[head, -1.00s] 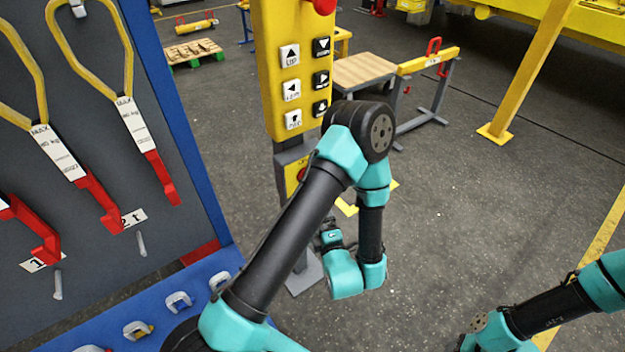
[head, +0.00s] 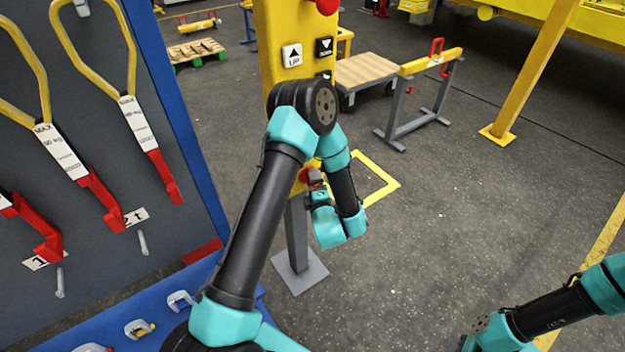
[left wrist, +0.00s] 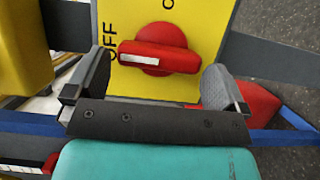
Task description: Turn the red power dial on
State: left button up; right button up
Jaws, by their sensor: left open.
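The red power dial (left wrist: 160,55) sits on a yellow panel (left wrist: 145,86) in the left wrist view. Its bar lies nearly level, with its white mark on the left beside the word OFF; another label is cut off at the top right. My left gripper (left wrist: 160,82) is open, with one finger on each side of the dial and its jaws not closed on it. In the head view the left gripper (head: 316,180) is at the lower part of the yellow control post (head: 266,50), and my arm mostly hides the dial. My right gripper is out of view; only its arm shows at lower right.
Arrow buttons (head: 292,55) and a red knob (head: 327,5) are higher on the post, partly behind my arm. A grey board with hanging slings (head: 140,125) stands at left. A wooden-topped cart (head: 372,68) is behind. The floor to the right is mostly clear.

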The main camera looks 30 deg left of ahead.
pick_arm(q)
jog(key=shift+x, duration=1.6)
jog(key=c, duration=0.6)
